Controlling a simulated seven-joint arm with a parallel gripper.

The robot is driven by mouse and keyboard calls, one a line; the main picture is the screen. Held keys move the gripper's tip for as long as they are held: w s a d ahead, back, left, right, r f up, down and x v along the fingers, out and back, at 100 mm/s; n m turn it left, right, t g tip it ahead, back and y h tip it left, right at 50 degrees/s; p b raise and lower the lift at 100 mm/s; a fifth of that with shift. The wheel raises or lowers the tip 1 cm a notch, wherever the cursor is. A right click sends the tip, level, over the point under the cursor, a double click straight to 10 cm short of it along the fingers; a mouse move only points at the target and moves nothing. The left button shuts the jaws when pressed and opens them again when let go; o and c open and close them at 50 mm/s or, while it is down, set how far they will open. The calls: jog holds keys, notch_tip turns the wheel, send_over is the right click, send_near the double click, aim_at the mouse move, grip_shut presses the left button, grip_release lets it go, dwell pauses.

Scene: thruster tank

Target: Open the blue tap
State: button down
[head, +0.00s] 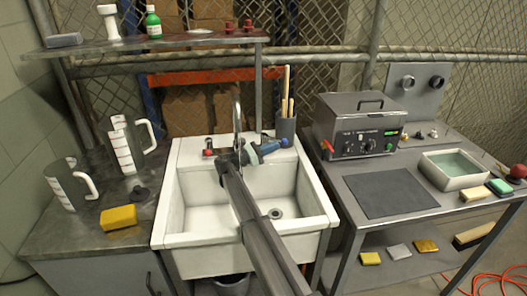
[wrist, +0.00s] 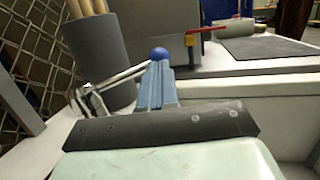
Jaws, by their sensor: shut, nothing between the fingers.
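The blue tap has a metal lever ending in a blue ball knob (wrist: 160,53); its metal body (wrist: 90,102) is at the left in the wrist view. In the head view the blue knob (head: 284,142) is at the back right of the white sink (head: 184,240). My gripper (wrist: 158,66) is shut and empty, its blue fingers pointing at the knob. In the head view my gripper (head: 275,146) reaches over the sink's back ledge from the left of the knob. The fingertips overlap the knob's near side in view; I cannot tell whether they touch.
A dark cup of wooden sticks (head: 285,127) stands close behind the blue tap. A red tap (head: 208,152) is at the ledge's left, with the spout (head: 237,115) between. A metal box (head: 350,125) with a red-handled valve (wrist: 205,30) stands to the right.

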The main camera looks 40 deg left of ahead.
jog(key=shift+w+d+r, duration=0.1)
jog(key=shift+w+d, duration=0.15)
jog(key=shift+w, duration=0.15)
jog(key=shift+w+d, duration=0.3)
jog(key=shift+w, duration=0.45)
jog(key=shift+s, duration=0.1)
jog(key=s+d+v, duration=0.1)
jog(key=d+v, duration=0.1)
jog(key=v, duration=1.1)
jog(key=shift+s+a, duration=0.2)
jog(key=shift+s, duration=0.25)
